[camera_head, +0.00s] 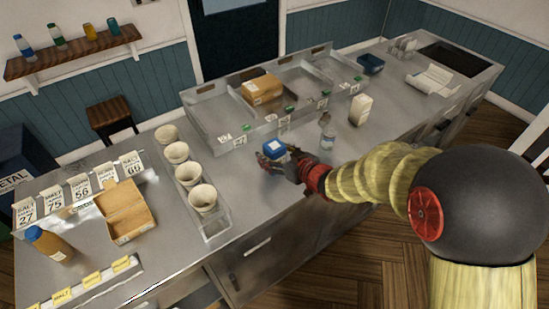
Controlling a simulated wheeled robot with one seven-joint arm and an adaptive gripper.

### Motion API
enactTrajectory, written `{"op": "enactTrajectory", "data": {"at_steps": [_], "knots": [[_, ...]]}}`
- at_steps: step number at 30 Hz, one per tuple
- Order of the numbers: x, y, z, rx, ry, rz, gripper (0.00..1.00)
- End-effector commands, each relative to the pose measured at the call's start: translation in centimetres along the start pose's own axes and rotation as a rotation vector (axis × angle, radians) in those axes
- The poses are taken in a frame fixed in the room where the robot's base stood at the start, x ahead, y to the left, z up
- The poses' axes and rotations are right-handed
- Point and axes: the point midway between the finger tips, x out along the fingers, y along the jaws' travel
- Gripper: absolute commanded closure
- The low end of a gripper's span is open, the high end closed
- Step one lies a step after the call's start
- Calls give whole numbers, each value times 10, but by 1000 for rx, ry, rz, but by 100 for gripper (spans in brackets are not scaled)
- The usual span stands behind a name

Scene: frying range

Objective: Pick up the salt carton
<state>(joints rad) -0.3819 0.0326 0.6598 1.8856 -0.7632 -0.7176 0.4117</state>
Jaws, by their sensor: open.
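A small box-like carton with a blue top and a white band (274,149) stands on the steel counter, in the middle of the view. It may be the salt carton, but its label is too small to read. My gripper (272,158) is open right at this carton, with its dark fingers low beside it. I cannot tell whether they touch it. The fingers hide the carton's lower part. A plain white carton (361,110) stands upright farther right, apart from my gripper.
A clear bottle (327,134) stands close to the right of my gripper. A divided steel tray (205,114) with a brown box (262,88) lies behind. Several paper cups (203,199) stand left, near an open cardboard box (126,212). The counter is clear in front of the carton.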

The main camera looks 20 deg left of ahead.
Motion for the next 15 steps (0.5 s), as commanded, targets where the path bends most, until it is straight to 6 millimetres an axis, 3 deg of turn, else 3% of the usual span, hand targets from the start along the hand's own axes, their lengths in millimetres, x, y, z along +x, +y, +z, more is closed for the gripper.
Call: {"op": "enactTrajectory", "data": {"at_steps": [2, 15], "knots": [[0, 0, 0, 0, 0, 0, 36], [-1, 0, 0, 0, 0, 0, 61]]}}
